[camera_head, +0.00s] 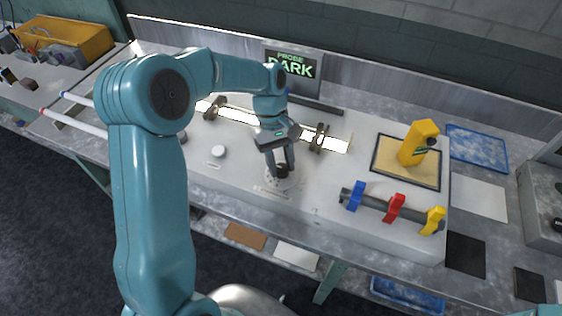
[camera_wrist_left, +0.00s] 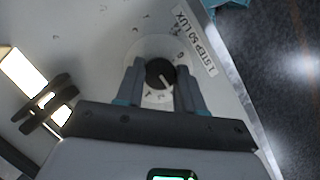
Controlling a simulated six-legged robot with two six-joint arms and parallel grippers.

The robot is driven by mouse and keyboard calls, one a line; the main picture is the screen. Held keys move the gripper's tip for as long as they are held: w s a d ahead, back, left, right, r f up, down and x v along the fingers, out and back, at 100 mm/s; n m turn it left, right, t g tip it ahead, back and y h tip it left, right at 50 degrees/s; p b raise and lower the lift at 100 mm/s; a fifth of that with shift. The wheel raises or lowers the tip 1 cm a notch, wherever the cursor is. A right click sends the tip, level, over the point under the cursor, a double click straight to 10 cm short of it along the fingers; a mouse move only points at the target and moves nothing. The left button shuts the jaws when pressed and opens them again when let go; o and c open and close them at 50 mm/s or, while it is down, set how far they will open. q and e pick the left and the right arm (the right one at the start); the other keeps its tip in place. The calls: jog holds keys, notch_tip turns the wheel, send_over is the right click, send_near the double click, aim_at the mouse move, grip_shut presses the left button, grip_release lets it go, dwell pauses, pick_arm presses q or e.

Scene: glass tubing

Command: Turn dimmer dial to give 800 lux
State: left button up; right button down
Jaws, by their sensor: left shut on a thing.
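The dimmer dial (camera_head: 282,171) is a small black knob on a round pale scale plate near the front of the white bench unit. In the left wrist view the dial (camera_wrist_left: 160,73) has a white pointer line slanting to the lower right, and scale marks around it. A label (camera_wrist_left: 195,40) beside it reads "1 STEP 50 LUX". My left gripper (camera_head: 281,163) reaches down over the dial, shut on it, with one finger on each side. A dark display (camera_head: 295,68) behind reads "PROBE DARK". My right gripper is not in view.
A lit glass tube (camera_head: 240,115) in dark holders lies behind the dial. A white round knob (camera_head: 218,151) is to the left. A yellow device (camera_head: 417,142) stands on a tan mat at right. Blue, red and yellow clamps (camera_head: 395,207) sit on a bar at front right.

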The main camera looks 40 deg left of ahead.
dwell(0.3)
pick_arm(q)
jog(key=o, duration=1)
jog(key=shift+r, duration=0.1)
jog(key=v, duration=1.6)
jog(key=shift+r+p, duration=0.15)
jog(key=shift+p, duration=0.15)
